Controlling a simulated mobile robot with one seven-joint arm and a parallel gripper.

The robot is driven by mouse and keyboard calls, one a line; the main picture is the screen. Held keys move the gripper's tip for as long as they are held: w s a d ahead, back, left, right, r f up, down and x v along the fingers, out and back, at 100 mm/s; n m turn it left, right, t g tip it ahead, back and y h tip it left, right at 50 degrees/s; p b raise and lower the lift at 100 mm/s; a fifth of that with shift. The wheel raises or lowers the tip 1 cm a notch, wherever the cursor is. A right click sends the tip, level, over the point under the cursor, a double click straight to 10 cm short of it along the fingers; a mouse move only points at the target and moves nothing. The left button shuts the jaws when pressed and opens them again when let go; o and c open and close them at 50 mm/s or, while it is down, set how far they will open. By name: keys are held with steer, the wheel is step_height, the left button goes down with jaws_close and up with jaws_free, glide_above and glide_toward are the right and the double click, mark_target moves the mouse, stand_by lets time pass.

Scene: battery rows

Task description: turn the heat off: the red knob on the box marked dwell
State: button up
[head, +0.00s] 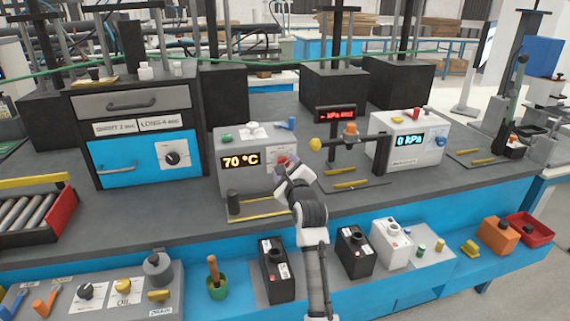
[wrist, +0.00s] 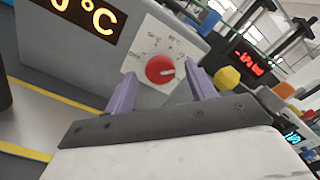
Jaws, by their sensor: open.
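A grey box (head: 232,180) stands on the bench with a lit display reading 70 °C. Its red knob (wrist: 160,69) sits on a white dial plate on the box's face, and a pale pointer line on it points right in the wrist view. I cannot read a dwell marking. In the head view the knob (head: 282,159) is partly covered by my gripper. My gripper (wrist: 159,72) is open, with one purple finger on each side of the knob in the picture. I cannot tell whether either finger touches it.
A yellow knob (wrist: 227,77) and a red-lit display (wrist: 248,62) are to the right. A white box reading 0 kPa (head: 405,142) stands further right. A blue-fronted cabinet (head: 135,158) is to the left. A yellow-edged tray (head: 255,209) lies before the grey box.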

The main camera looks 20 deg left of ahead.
steer(key=shift+w+a, duration=0.35)
steer(key=shift+w, duration=0.2)
steer(key=c, duration=1)
